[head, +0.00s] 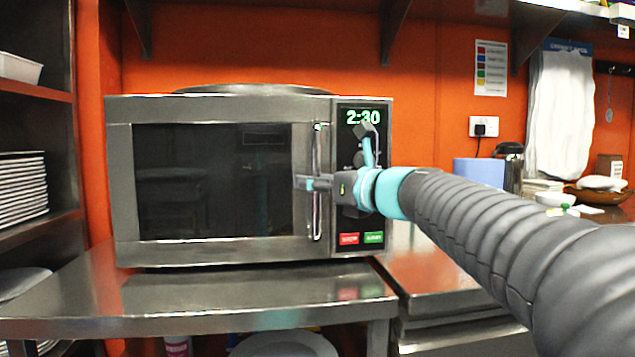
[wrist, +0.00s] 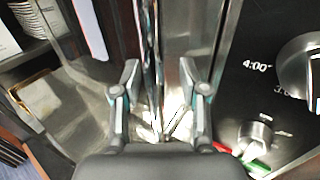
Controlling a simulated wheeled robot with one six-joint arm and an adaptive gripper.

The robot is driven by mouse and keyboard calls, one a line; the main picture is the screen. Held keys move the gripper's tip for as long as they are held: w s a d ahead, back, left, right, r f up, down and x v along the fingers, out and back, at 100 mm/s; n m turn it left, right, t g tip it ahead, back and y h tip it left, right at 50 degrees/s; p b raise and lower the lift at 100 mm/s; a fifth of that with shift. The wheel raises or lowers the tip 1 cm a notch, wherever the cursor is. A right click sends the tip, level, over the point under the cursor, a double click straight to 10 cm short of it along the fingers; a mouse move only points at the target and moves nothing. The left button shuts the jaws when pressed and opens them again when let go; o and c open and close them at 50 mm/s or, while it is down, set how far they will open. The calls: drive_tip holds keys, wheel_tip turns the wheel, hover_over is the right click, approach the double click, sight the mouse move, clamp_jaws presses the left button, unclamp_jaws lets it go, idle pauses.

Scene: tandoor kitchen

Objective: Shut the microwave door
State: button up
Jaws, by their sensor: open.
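The steel microwave (head: 240,103) stands on a metal counter, with its front facing me in the head view. Its door (head: 215,180) has a dark window and looks flush or nearly flush with the control panel (head: 362,225); I cannot tell if a small gap is left. The upright bar handle (head: 317,145) is on the door's right side. My gripper (head: 304,183) is at mid-height of the handle. In the wrist view my open gripper (wrist: 160,72) has a finger on each side of the handle (wrist: 148,35). Contact with the bar cannot be made out.
The steel counter (head: 200,295) has bare room before the microwave. A shelf with stacked plates (head: 22,185) is at the left. A blue box (head: 478,172) and a kettle (head: 513,165) stand at the back right. My arm reaches in from the right.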

drive_tip(key=shift+d, duration=0.1)
drive_tip(key=v, duration=1.2)
